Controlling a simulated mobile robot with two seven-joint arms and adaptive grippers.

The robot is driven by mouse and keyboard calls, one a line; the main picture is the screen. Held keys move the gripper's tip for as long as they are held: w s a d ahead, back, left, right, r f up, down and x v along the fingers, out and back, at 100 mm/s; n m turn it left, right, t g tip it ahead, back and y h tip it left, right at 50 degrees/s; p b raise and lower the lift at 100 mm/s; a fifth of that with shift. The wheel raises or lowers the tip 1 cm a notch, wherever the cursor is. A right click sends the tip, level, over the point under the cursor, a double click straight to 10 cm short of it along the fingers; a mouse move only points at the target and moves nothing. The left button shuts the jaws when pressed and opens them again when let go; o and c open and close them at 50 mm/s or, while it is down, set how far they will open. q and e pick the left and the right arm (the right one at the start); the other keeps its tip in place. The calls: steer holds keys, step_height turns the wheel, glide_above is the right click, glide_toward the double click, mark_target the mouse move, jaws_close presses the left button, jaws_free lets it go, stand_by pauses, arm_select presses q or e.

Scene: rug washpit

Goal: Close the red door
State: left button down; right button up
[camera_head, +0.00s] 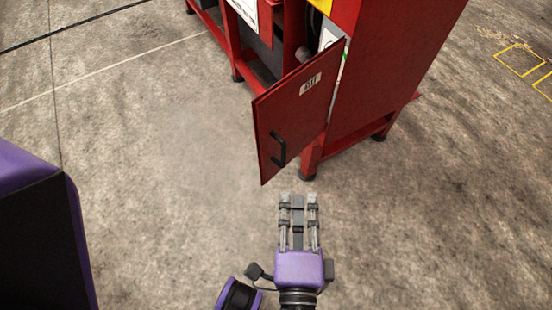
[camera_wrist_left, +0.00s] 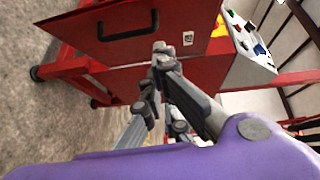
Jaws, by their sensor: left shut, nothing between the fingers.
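The red door (camera_head: 292,113) belongs to a red cabinet and stands ajar, swung out from it. It has a black handle (camera_head: 278,151) low on its left side and a small white label near its top right. In the left wrist view the red door (camera_wrist_left: 88,32) fills the upper part, with its black handle (camera_wrist_left: 128,33) there too. My left gripper (camera_head: 298,200) is shut and empty. In the head view it shows just below the door's lower edge, apart from it. Its fingertips also show in the left wrist view (camera_wrist_left: 162,58). My right gripper is not in view.
The red cabinet (camera_head: 400,65) stands on legs with black feet behind and right of the door. A sloped panel with coloured buttons (camera_wrist_left: 250,42) shows in the left wrist view. The concrete floor (camera_head: 170,150) left of the door is clear. Yellow floor markings lie far right.

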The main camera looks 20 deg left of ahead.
arm_select(q)
steer(key=w+a+r+y, duration=0.1)
steer(key=w+a, duration=0.7)
steer(key=w, duration=0.2)
steer(key=shift+w+a+r, duration=0.2)
steer(key=shift+a+r, duration=0.15)
steer(key=shift+a, duration=0.05)
